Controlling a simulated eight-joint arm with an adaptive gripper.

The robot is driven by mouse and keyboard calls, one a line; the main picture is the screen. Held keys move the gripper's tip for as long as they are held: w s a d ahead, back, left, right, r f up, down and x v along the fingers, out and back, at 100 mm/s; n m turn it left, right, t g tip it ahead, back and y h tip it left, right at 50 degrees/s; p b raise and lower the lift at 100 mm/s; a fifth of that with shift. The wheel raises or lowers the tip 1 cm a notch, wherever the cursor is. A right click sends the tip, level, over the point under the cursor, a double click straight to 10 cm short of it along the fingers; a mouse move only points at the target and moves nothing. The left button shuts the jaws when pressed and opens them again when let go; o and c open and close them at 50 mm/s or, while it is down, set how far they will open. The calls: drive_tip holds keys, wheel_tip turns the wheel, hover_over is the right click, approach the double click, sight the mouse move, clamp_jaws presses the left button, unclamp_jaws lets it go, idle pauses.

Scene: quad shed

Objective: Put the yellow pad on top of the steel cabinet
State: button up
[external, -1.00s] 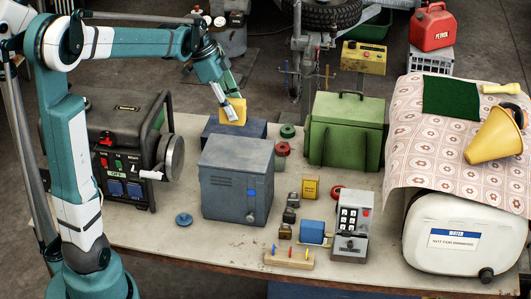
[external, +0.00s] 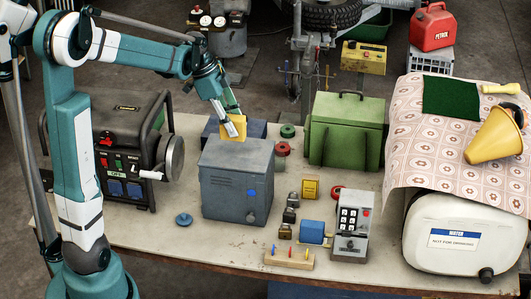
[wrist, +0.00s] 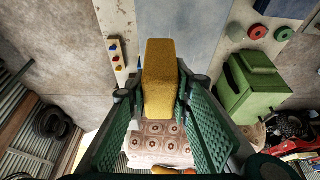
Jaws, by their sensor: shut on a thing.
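The yellow pad (external: 238,122) is held by my gripper (external: 232,125), which is shut on it. In the wrist view the pad (wrist: 159,75) is upright between the two green fingers. The steel cabinet (external: 237,182) is a blue-grey box with vents and a round knob on its front, standing on the table. In the external view the pad's lower edge overlaps the back edge of the cabinet top. I cannot tell whether the pad touches it. The cabinet top looks bare.
A dark blue box (external: 258,128) stands behind the cabinet. A green case (external: 345,135) stands to the right and a generator (external: 125,150) to the left. A keypad box (external: 350,226), padlocks and a peg board (external: 289,260) lie to the front right.

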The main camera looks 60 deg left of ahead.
drive_tip(key=shift+f, duration=2)
drive_tip(key=shift+f, duration=2.05)
drive_tip(key=shift+f, duration=0.2)
drive_tip(key=o, duration=0.7)
drive_tip(key=shift+c, duration=0.2)
drive_tip(key=shift+r, duration=0.2)
drive_tip(key=v, duration=1.2)
drive_tip(key=shift+d, duration=0.1)
